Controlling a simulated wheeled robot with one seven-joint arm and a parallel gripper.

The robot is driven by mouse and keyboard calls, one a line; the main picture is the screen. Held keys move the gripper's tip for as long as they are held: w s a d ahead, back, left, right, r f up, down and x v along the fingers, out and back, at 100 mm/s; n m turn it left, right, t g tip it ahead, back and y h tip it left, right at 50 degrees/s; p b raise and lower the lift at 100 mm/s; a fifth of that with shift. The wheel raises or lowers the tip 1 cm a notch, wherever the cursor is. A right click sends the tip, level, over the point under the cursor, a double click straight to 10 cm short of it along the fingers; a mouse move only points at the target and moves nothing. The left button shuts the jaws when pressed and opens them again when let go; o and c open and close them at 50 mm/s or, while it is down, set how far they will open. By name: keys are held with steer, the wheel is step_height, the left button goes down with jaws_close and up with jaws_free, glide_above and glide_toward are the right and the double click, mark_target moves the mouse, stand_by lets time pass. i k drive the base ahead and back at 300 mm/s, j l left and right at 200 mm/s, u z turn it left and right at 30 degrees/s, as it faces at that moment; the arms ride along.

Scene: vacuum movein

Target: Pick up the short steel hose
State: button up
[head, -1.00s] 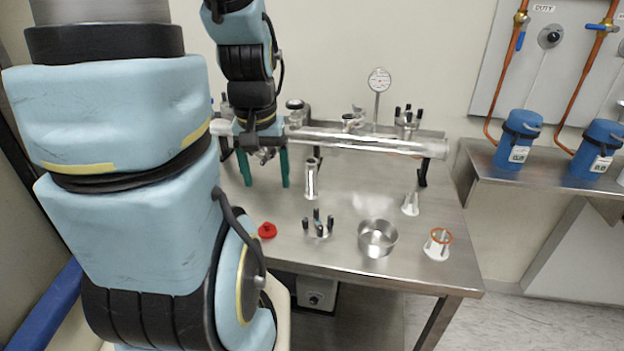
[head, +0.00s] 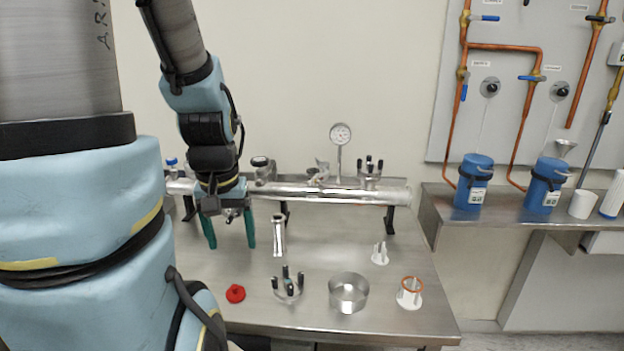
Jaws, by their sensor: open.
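The short steel hose (head: 279,237) appears to be the small shiny tube with flanged ends that stands upright on the steel table (head: 330,250), left of its middle. My gripper (head: 229,247) points down with two green fingers spread wide apart. It is open and empty, just left of the hose. A gap shows between its right finger and the hose. I cannot tell the exact depth between them.
A long steel pipe (head: 330,192) with valves and a gauge (head: 340,134) runs behind. In front are a red cap (head: 235,293), a clamp with black knobs (head: 288,287), a steel ring or bowl (head: 348,293) and white stands, one with an orange ring (head: 411,283).

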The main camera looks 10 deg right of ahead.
mark_target(280, 248)
steer(key=l+u, duration=0.4)
steer(key=k+l+u, duration=0.15)
steer(key=u, duration=0.25)
steer(key=k+l+u, duration=0.2)
steer(key=l+u, duration=0.25)
